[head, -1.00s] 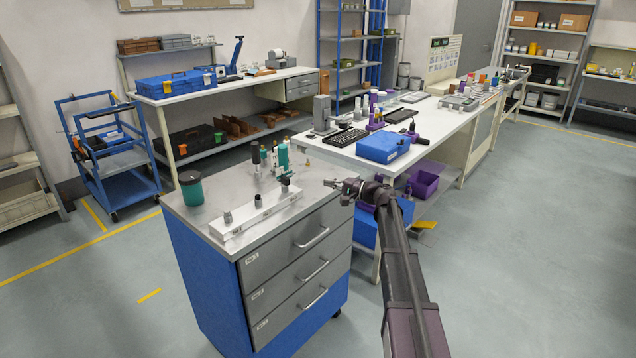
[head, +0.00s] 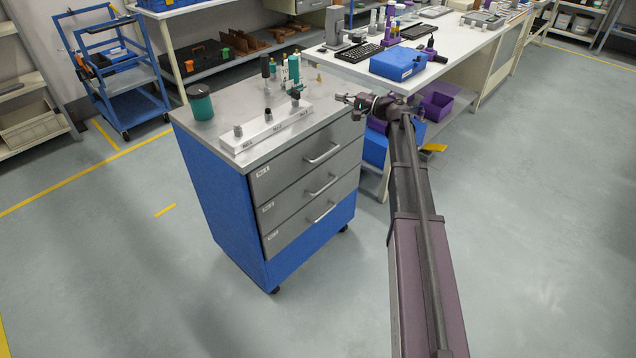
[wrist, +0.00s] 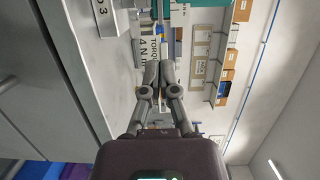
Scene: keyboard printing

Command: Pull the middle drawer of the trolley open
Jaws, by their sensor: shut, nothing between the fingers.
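The blue and grey trolley (head: 222,205) stands in the middle of the head view with three grey drawers, all closed. The middle drawer (head: 290,203) has a silver bar handle (head: 323,187) on its front. My gripper (head: 347,98) is shut and empty, at the right end of the trolley top and above the level of the drawer handles. It is apart from the middle handle.
A white workbench (head: 440,65) with a blue case (head: 400,63) stands behind my arm. The floor in front of the drawers is clear.

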